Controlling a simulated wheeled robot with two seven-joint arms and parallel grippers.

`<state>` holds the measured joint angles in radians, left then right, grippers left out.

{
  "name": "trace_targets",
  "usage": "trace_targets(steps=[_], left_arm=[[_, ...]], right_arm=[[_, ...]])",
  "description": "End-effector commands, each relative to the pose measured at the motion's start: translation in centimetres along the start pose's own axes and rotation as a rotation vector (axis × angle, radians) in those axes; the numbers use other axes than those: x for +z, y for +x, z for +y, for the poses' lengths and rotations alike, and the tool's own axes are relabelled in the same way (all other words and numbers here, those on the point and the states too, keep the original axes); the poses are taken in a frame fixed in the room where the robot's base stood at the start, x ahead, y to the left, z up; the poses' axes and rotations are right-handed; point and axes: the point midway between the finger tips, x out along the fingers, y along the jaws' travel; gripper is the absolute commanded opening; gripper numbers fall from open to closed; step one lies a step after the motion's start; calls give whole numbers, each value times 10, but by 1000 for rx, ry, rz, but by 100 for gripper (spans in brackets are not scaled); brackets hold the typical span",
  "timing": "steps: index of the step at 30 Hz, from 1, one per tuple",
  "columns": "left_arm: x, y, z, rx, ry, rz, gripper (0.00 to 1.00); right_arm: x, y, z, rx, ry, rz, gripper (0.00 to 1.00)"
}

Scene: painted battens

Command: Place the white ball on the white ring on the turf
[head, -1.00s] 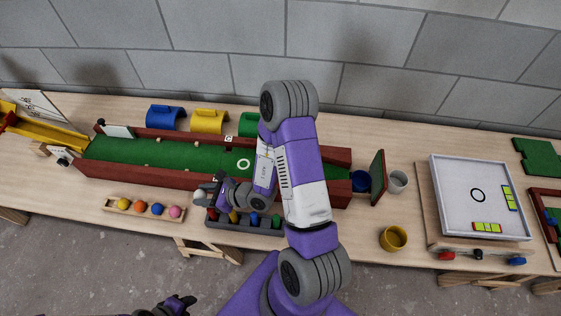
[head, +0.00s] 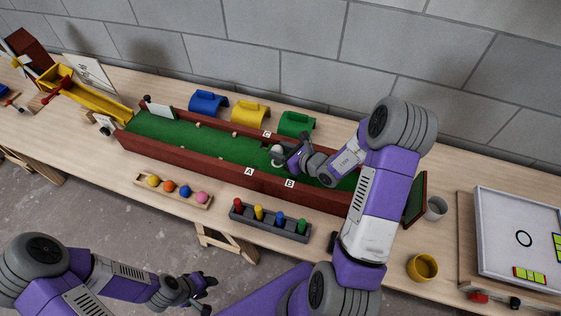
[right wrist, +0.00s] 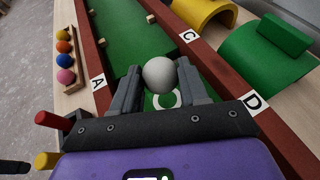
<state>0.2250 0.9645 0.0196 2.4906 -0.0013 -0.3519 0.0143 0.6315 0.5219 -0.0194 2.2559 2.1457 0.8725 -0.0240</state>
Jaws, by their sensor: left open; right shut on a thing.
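The white ball (right wrist: 160,75) is between the fingertips of my right gripper (right wrist: 161,84), which is shut on it. In the head view the ball (head: 277,149) shows at the tip of my right gripper (head: 279,154), over the green turf (head: 171,132). The white ring (right wrist: 166,101) lies on the turf just below the ball in the right wrist view, partly hidden by the ball and fingers. I cannot tell whether the ball touches the turf. My left gripper (head: 207,293) is open and empty, low in front of the table.
Red-brown battens (head: 206,166) wall the turf lane. A grey rack (head: 270,225) with coloured pegs and a wooden tray (head: 172,195) of coloured balls stand in front. Blue, yellow and green (head: 296,124) arches stand behind. A yellow cup (head: 422,268) is at the right.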

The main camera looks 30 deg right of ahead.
Motion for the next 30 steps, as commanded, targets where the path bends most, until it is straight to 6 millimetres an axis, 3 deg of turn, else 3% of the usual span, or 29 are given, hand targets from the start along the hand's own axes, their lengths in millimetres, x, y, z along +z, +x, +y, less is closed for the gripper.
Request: trace_targets(steps=[11, 19, 30], left_arm=[[-1, 16, -6, 0, 0, 0, 43], [-1, 15, -5, 0, 0, 0, 43], [-1, 26, -10, 0, 0, 0, 43]], right_arm=[[-39, 17, 0, 1, 0, -1, 14], [-38, 17, 0, 0, -2, -3, 14], [-52, 21, 1, 2, -2, 4, 14]])
